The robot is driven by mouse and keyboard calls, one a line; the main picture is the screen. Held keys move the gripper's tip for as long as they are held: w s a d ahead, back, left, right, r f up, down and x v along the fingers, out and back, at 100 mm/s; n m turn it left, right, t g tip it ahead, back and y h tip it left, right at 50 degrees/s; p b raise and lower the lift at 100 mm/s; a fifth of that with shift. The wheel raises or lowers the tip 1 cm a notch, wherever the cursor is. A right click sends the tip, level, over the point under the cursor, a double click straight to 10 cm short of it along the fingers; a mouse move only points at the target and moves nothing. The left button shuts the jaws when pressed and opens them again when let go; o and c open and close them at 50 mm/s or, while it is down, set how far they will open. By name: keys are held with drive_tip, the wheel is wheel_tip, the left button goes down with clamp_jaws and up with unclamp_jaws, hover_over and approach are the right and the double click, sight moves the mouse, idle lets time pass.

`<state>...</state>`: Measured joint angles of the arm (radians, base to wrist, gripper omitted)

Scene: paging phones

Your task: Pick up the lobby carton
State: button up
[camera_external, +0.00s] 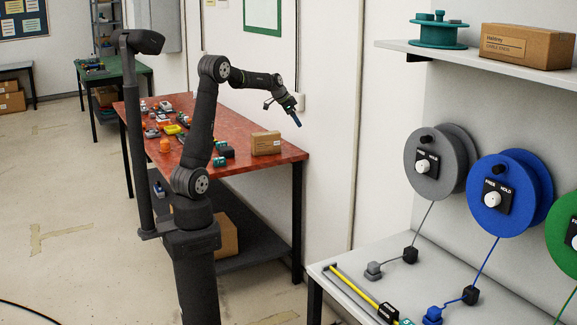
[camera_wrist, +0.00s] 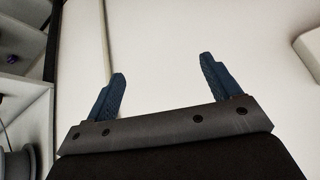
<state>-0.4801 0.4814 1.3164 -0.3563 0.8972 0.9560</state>
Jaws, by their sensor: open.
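No label reading "lobby" can be made out, so I cannot tell which box is the lobby carton. A small brown carton (camera_external: 265,143) stands near the right end of the red table, its print too small to read. A larger labelled carton (camera_external: 527,46) sits on the wall shelf at the upper right. My gripper (camera_external: 297,121) is raised above and to the right of the small carton, apart from it and pointing down to the right. In the wrist view my gripper (camera_wrist: 163,68) has its blue fingers wide apart with nothing between them.
The red table (camera_external: 285,153) holds several small devices left of the small carton. Another box (camera_external: 224,236) is on the shelf underneath. A grey reel (camera_external: 437,160) and blue reel (camera_external: 512,193) hang above a white bench (camera_external: 345,265) at right. A white wall lies behind my gripper.

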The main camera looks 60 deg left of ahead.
drive_tip(key=s+a+f+n, duration=0.1)
drive_tip(key=s+a+f, duration=0.15)
drive_tip(key=a, duration=1.45)
approach(263, 133)
drive_tip(key=shift+h, duration=0.4)
drive_tip(key=x, duration=0.7)
drive_tip(key=shift+w+a+f, duration=0.15)
drive_tip(key=shift+a, duration=0.1)
drive_tip(key=shift+x, duration=3.15)
drive_tip(key=shift+d, duration=0.15)
drive_tip(key=c, duration=1.4)
